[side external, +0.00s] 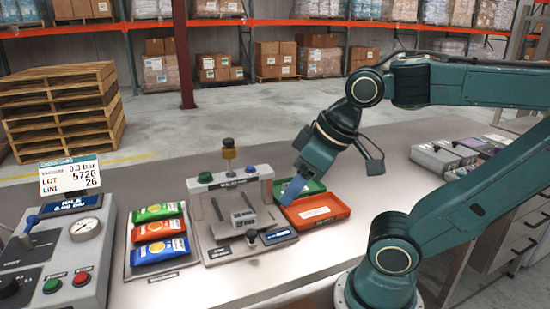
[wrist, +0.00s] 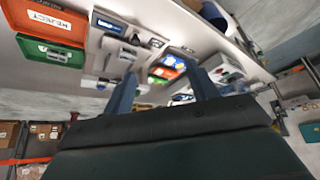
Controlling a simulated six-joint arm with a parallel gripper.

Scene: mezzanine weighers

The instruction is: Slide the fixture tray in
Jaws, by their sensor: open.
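The fixture tray (side external: 238,231), a grey plate carrying a small block with slots, sits at the front of the grey bench press (side external: 232,181). A dark knob or handle shows at its near edge. In the wrist view the press area (wrist: 118,62) appears upside down and small, so how far in the tray sits is hard to tell. My gripper (side external: 291,190) is above and to the right of the press, over the green bin, apart from the tray. Its two blue fingers (wrist: 165,76) are spread in the wrist view, with nothing held between them.
A green bin (side external: 313,187) and an orange-red bin (side external: 340,206) stand right of the press. Green, orange and blue pouches (side external: 160,230) lie on a rack to its left. A gauge console (side external: 75,245) stands at far left. Bare bench (side external: 395,175) lies further right.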

